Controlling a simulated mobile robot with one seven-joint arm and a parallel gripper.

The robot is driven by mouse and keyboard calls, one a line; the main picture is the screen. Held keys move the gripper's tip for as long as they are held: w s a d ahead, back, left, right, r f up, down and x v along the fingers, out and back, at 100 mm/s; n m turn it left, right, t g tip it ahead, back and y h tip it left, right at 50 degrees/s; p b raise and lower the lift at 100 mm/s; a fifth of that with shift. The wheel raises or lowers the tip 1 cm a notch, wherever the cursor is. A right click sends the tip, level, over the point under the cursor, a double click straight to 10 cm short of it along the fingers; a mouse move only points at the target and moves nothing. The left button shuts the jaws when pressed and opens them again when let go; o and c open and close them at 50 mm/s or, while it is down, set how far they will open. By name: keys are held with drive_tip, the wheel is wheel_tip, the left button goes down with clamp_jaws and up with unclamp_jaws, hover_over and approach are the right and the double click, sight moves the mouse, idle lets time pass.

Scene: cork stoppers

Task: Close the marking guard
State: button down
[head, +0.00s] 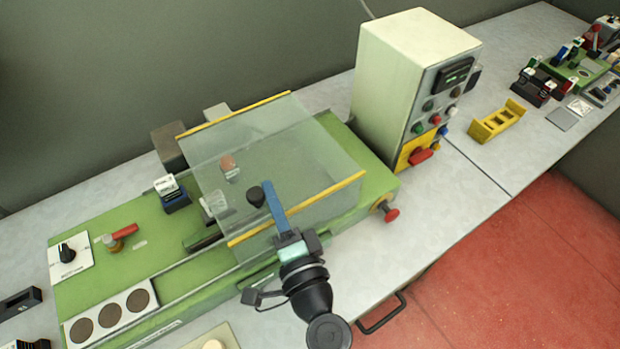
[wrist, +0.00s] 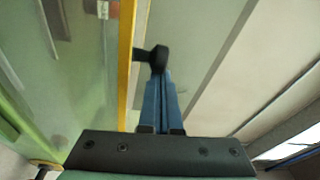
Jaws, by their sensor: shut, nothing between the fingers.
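The marking guard (head: 315,160) is a clear cover with yellow edge strips, spanning the middle of the green machine (head: 90,225). Its front yellow strip (head: 335,193) shows upright in the wrist view (wrist: 126,60). A black knob (head: 256,194) stands out from this strip on a short stem; it also shows in the wrist view (wrist: 158,58). My gripper (head: 268,187) has its blue fingers shut and empty. In the wrist view the fingertips (wrist: 159,72) are at the knob and overlap it; I cannot tell whether they touch. Whether the guard sits fully down is unclear.
A cream control box (head: 390,85) with several buttons and a red-handled switch stands right of the machine. A red knob (head: 391,214) sticks out at the machine's right front. A yellow holder (head: 497,121) lies farther right. The bench between is mostly clear.

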drive_tip(key=s+a+b, duration=0.1)
drive_tip(key=s+a, duration=0.6)
drive_tip(key=a, duration=0.3)
drive_tip(key=shift+s+a+b, duration=0.3)
drive_tip(key=shift+s+a, duration=0.05)
